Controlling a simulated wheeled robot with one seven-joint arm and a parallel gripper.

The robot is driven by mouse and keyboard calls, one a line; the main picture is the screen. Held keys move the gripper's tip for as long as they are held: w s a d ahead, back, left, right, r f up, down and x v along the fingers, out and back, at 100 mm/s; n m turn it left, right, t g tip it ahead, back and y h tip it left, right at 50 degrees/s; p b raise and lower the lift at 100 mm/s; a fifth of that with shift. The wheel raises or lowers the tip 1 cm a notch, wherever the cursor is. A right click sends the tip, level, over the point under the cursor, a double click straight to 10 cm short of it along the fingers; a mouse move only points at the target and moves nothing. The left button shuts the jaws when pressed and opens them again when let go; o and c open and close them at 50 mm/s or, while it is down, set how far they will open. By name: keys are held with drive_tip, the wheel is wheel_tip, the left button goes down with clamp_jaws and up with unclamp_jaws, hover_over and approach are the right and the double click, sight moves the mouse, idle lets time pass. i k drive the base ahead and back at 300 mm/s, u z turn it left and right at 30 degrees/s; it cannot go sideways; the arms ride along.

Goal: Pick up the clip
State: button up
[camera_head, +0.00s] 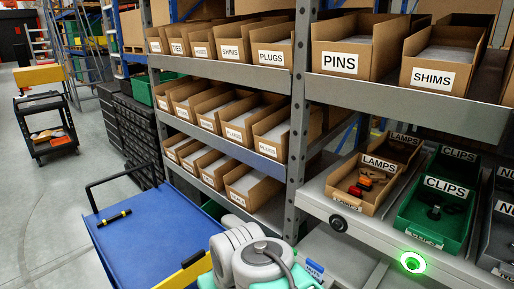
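A small dark piece, which looks like a clip (435,212), lies in the front green bin (405,226) labelled CLIPS, on the right-hand shelf. It is too small to make out its exact shape. A second green bin labelled CLIPS (459,154) stands behind, its contents mostly hidden. Pale grey rounded links of my arm show at the bottom middle. My gripper is not in view.
A cardboard LAMPS bin (344,200) with red and brown pieces stands left of the green bin. A dark bin (495,245) stands right. A green-lit ring (412,262) is on the shelf front.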

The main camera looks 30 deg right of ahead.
sight(435, 211)
drive_tip(key=i, duration=1)
drive_tip(key=z, duration=1.9)
